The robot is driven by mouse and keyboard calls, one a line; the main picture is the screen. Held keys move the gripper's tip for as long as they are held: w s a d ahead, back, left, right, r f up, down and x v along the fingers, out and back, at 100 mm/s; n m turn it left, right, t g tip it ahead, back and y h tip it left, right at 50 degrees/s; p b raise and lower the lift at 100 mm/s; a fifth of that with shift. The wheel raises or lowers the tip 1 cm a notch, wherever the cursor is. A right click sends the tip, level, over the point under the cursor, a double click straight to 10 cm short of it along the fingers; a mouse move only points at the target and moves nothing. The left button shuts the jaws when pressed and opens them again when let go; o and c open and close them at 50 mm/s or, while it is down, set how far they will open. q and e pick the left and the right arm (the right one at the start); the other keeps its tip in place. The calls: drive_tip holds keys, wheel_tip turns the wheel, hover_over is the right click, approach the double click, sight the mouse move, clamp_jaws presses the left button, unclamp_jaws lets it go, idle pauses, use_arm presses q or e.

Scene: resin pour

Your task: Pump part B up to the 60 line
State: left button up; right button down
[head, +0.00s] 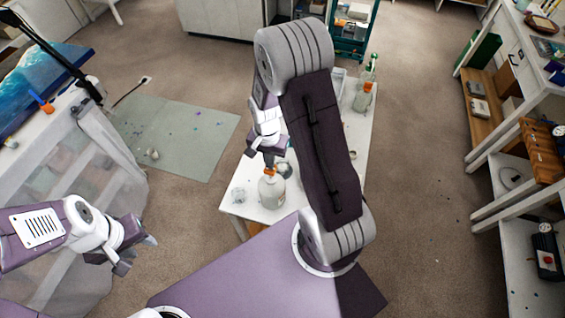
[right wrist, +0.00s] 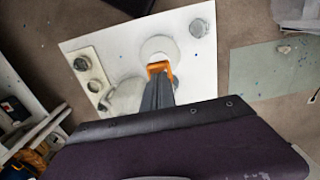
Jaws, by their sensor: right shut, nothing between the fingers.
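A pale bottle (head: 271,192) with an orange pump head (head: 270,172) stands on the white table (head: 242,209). In the right wrist view the same orange pump head (right wrist: 160,67) sits over the round bottle (right wrist: 159,44). My right gripper (head: 269,161) is shut and empty, pointing down at the pump head; its fingertips (right wrist: 158,80) look right over it or against it, and I cannot tell if they touch. A clear cup (head: 238,194) stands left of the bottle. No label or 60 line is readable. My left gripper (head: 137,256) is open and empty, away from the table.
Another orange-topped bottle (head: 362,98) and a green-topped bottle (head: 371,66) stand at the table's far end. A grey-white container (right wrist: 124,96) and a white tray with round items (right wrist: 89,72) are near the pump bottle. A grey mat (head: 185,135) lies on the floor.

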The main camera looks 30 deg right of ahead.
drive_tip(key=shift+f+b, duration=1.3)
drive_tip(key=shift+f, duration=0.35)
drive_tip(key=shift+r, duration=0.1)
wheel_tip(320, 180, up, 3)
drive_tip(key=p, duration=0.3)
drive_tip(key=shift+r, duration=0.2)
drive_tip(key=shift+f, duration=0.1)
